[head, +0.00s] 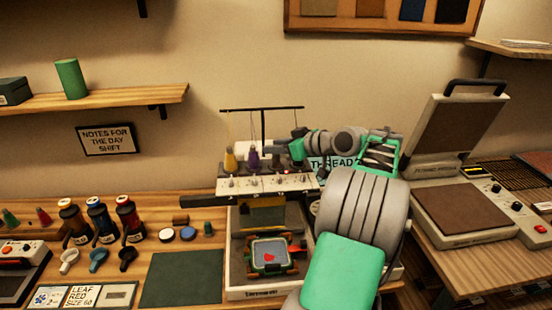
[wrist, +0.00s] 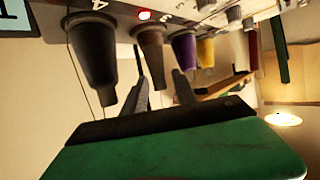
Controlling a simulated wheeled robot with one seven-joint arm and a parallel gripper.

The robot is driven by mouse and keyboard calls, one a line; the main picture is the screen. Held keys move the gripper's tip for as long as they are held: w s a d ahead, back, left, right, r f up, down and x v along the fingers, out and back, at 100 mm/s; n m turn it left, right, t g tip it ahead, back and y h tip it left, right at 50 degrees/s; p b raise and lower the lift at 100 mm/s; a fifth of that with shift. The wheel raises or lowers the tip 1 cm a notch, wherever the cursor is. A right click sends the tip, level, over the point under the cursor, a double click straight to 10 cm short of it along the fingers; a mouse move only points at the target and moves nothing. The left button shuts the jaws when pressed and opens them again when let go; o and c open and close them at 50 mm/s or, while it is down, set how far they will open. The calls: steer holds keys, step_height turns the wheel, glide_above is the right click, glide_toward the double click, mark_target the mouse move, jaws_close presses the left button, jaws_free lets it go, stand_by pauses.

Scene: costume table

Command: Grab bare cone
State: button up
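A row of cones stands on top of the embroidery machine (head: 265,185). In the wrist view they appear upside down: a dark grey cone (wrist: 92,60) by the number 4, a brown cone (wrist: 151,55) by a lit red lamp, a purple cone (wrist: 186,52) and a yellow cone (wrist: 206,52). The brown one looks bare of thread. My gripper (wrist: 160,78) is open, its fingers to either side of the brown cone in the picture; I cannot tell whether they touch it. In the head view my gripper (head: 298,148) hides the cones at the right of the row.
A thread stand (head: 262,108) rises above the machine. A hoop (head: 270,255) lies at its front. Several thread spools (head: 100,220) stand on the table at left, beside a dark green mat (head: 183,277). A heat press (head: 460,215) stands open at right.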

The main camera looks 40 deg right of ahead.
jaws_close()
stand_by(0.5)
